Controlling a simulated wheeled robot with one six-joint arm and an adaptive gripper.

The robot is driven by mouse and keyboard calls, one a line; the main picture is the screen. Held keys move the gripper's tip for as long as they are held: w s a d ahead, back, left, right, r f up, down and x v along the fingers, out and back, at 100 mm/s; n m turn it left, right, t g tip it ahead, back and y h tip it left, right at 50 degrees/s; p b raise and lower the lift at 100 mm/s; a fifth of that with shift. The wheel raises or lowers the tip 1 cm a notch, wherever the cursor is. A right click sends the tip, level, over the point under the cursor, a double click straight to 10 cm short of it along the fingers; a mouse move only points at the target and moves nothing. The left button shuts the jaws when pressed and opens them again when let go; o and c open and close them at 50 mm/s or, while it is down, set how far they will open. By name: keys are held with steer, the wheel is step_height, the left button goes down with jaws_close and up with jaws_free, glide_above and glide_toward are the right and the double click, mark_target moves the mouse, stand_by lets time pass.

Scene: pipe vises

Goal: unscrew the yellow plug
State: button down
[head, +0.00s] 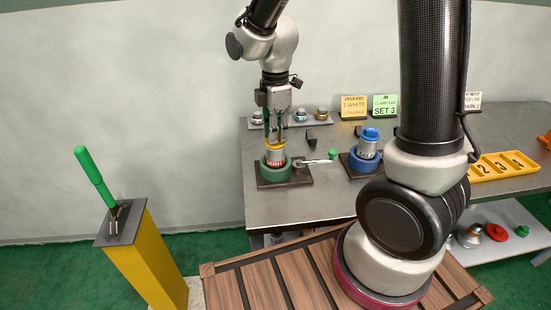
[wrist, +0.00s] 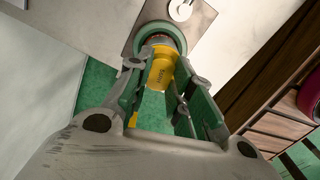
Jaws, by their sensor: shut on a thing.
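The yellow plug (head: 272,147) sits at the top of a short upright pipe (head: 275,158) with a pale and red band. The pipe stands in the green vise (head: 276,172) on a dark plate at the table's left. My gripper (head: 277,138) points straight down over it, its fingers shut on the plug. In the wrist view the yellow plug (wrist: 161,69) lies between the fingers of my gripper (wrist: 158,68), in front of the ring of the green vise (wrist: 140,40). Whether its thread is engaged cannot be seen.
A blue vise (head: 362,163) with a blue-capped pipe stands to the right. Several fittings stand on a grey rack (head: 290,126) behind. A yellow numbered tray (head: 503,165) is far right.

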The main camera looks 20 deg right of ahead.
steer(key=n, duration=0.3)
steer(key=shift+n, duration=0.4)
steer(key=n, duration=0.5)
steer(key=c, duration=1.3)
jaws_free()
steer(key=shift+c, duration=0.2)
steer(key=shift+r, duration=0.15)
steer(key=shift+r, duration=1)
